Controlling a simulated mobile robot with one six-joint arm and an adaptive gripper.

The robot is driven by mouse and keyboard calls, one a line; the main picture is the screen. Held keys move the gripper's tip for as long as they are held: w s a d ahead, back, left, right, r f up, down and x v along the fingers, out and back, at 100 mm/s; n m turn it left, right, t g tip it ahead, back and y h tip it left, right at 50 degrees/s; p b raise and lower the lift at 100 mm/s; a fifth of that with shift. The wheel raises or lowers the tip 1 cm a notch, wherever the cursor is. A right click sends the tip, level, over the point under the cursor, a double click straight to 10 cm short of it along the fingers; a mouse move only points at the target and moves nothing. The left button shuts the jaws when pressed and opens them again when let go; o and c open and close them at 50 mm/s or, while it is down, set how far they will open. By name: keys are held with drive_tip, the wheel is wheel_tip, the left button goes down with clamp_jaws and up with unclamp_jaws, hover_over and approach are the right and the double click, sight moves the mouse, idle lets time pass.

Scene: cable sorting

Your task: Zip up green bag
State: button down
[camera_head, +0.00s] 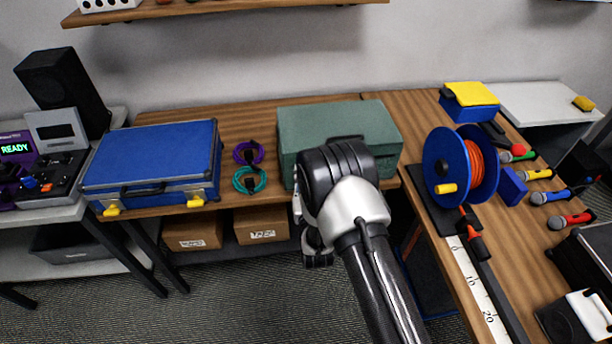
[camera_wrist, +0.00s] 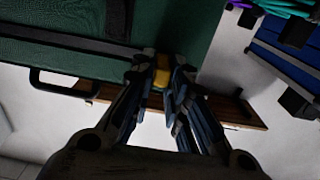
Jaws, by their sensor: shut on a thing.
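The green bag (camera_head: 335,122) sits closed-looking on the wooden table at the back, in the middle of the head view. In the wrist view the green bag (camera_wrist: 205,25) fills the upper left, with a dark zipper band (camera_wrist: 70,40) along its side and a dark handle (camera_wrist: 62,84). My gripper (camera_wrist: 161,78) is shut on a small yellow zipper pull (camera_wrist: 161,72) at the end of the dark band, near the bag's corner. In the head view my arm covers the bag's front, so the fingertips and the pull are hidden there.
A blue case (camera_head: 155,160) with yellow latches lies left of the bag. Purple (camera_head: 249,152) and teal (camera_head: 250,180) cable coils lie between them. A blue reel (camera_head: 447,165) with orange cable stands on the right table, near several microphones. Cardboard boxes (camera_head: 193,231) stand on a shelf below.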

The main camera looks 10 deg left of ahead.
drive_tip(key=shift+a, duration=0.2)
drive_tip(key=c, duration=1.6)
unclamp_jaws()
drive_tip(key=shift+a, duration=0.1)
drive_tip(key=shift+o, duration=0.2)
drive_tip(key=shift+s, duration=0.1)
drive_tip(key=v, duration=1.2)
drive_tip(key=shift+r, duration=0.1)
